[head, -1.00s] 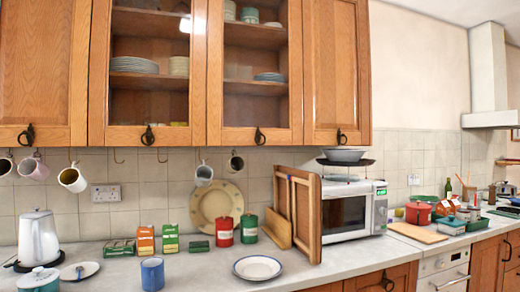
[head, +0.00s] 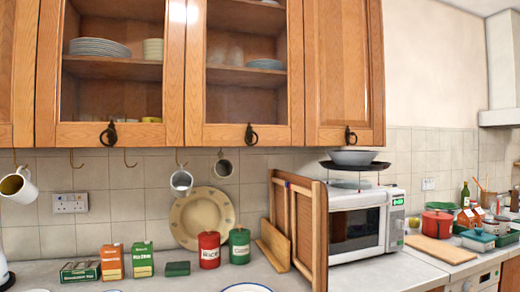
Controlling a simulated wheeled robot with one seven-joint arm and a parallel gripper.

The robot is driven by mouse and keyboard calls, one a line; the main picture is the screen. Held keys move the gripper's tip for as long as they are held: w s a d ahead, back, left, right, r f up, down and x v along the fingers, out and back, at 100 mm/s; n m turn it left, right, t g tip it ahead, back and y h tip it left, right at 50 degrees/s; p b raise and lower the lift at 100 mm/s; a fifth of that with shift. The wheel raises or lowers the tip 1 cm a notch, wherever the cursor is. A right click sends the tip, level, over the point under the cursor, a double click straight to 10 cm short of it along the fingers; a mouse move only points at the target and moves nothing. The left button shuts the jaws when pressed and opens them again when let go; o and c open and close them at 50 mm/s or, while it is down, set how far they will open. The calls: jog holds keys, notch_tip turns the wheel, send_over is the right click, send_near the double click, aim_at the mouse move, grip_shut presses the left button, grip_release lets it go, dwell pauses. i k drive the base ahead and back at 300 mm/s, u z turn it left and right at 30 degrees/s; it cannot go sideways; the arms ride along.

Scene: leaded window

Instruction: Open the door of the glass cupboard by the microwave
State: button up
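The glass cupboard has two glazed wooden doors in the head view. The right glazed door (head: 244,134), nearer the microwave (head: 358,224), is shut and has a dark ring handle (head: 251,134) at its lower middle. The left glazed door (head: 130,136) is also shut, with a dark handle (head: 109,134). Plates, bowls and glasses show behind the glass. The microwave stands on the counter, below and to the right of the glazed doors. My gripper is not in view.
A solid cupboard door (head: 343,75) adjoins on the right. Wooden boards (head: 300,225) stand beside the microwave. A bowl (head: 351,157) sits above the microwave on a dark stand. Mugs hang under the cupboards. Red (head: 209,249) and green (head: 239,245) canisters and boxes line the counter's back.

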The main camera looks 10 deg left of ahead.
aim_at(292, 134)
jog(key=z, duration=0.05)
jog(key=i, duration=0.8)
jog(key=u, duration=1.45)
